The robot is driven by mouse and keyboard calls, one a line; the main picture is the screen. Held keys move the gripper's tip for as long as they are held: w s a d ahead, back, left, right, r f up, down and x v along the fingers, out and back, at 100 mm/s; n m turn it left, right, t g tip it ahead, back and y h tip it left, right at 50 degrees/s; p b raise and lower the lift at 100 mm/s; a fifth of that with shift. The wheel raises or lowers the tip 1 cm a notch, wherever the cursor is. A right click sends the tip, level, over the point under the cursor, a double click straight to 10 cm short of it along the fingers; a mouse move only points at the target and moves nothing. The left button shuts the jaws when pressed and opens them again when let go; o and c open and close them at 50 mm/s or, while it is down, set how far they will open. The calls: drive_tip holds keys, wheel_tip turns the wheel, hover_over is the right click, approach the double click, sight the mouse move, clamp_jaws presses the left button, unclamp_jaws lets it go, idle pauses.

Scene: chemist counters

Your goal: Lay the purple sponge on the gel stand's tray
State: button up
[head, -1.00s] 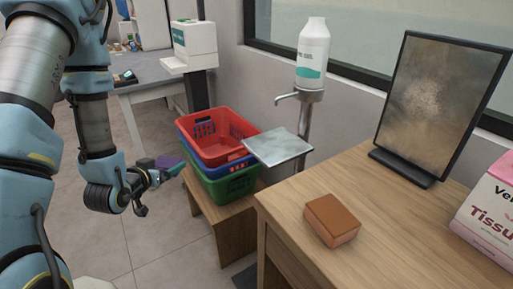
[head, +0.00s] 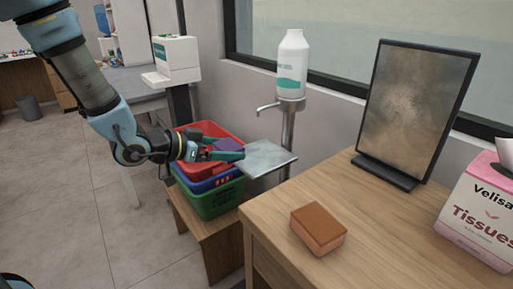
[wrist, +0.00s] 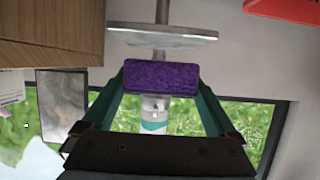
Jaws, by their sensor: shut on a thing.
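The purple sponge (wrist: 161,77) is held between the teal fingers of my gripper (head: 228,149). In the head view the sponge (head: 227,144) is partly covered by the fingers, just left of the gel stand's tray and apart from it as far as I can tell. The tray (head: 266,158) is a bare, flat grey plate on the stand's pole, below a white gel bottle (head: 291,65) with a teal label. The wrist view is upside down; it shows the tray (wrist: 165,38) beyond the sponge.
Stacked red, blue and green baskets (head: 212,198) stand below my gripper on a low wooden bench. A white dispenser (head: 176,58) stands behind.

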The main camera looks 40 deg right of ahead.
drive_tip(key=p, duration=0.1)
hover_over(257, 156)
drive_tip(key=a, duration=0.1)
drive_tip(key=shift+a, duration=0.15)
drive_tip(key=shift+s+d, duration=0.1)
drive_tip(key=shift+d, duration=0.5)
wheel_tip(257, 156, down, 3)
drive_tip(key=shift+r+p, duration=0.2)
drive_tip(key=shift+p, duration=0.35)
drive_tip(key=shift+f, duration=0.5)
drive_tip(key=o, duration=0.9)
drive_tip(key=shift+o, duration=0.2)
